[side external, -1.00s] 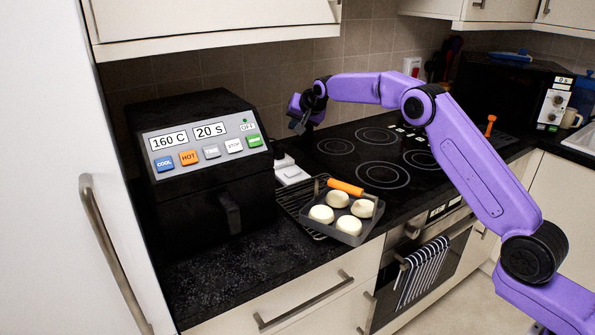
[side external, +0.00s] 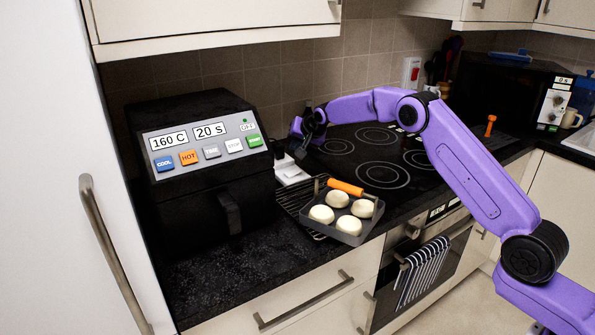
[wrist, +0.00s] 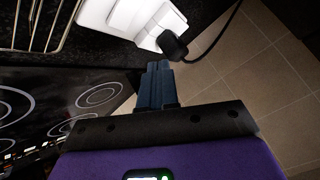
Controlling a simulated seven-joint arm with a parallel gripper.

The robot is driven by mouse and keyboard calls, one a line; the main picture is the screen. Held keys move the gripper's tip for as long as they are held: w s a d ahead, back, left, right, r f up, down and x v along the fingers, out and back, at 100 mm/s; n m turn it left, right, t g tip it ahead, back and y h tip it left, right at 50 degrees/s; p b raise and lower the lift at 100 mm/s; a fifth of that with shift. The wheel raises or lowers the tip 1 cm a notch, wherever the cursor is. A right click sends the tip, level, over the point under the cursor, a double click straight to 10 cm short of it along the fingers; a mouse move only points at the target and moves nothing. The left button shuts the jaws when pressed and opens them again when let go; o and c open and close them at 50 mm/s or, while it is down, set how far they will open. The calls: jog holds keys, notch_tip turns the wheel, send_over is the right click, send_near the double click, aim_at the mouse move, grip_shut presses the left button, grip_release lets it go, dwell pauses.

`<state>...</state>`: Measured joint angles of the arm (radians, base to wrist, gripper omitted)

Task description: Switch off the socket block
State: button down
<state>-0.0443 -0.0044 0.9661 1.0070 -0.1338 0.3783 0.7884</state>
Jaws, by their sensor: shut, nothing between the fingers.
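The socket block (side external: 290,174) is white and lies on the dark counter between the air fryer and the hob. In the wrist view the white block (wrist: 128,16) is at the top, cut off by the frame edge. A black plug with a cable (wrist: 173,44) sits at its end. My gripper (side external: 300,154) is shut and empty, pointing down just above and beside the block's far end. In the wrist view its closed fingertips (wrist: 158,66) appear just below the block and plug. I cannot tell whether they touch. The block's switch is not clear.
A black air fryer (side external: 205,190) stands left of the block, showing 160 C and 20 S. A tray with several white buns (side external: 348,224) and an orange handle (side external: 345,187) sits on a wire rack in front. The hob (side external: 382,150) is clear. A tiled wall is behind.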

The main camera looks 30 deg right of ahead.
aim_at(298, 171)
jog(key=shift+d+f, duration=0.2)
jog(key=shift+f, duration=1.2)
jog(key=shift+d+f, duration=0.15)
jog(key=shift+f, duration=1.2)
jog(key=shift+f, duration=0.1)
jog(key=shift+f, duration=0.35)
jog(key=shift+f, duration=0.3)
dwell(0.4)
jog(key=shift+r, duration=0.2)
jog(key=shift+r, duration=0.55)
jog(key=shift+a+r, duration=0.2)
jog(key=shift+r, duration=1.05)
jog(key=shift+a+r, duration=0.15)
jog(key=shift+r, duration=1.1)
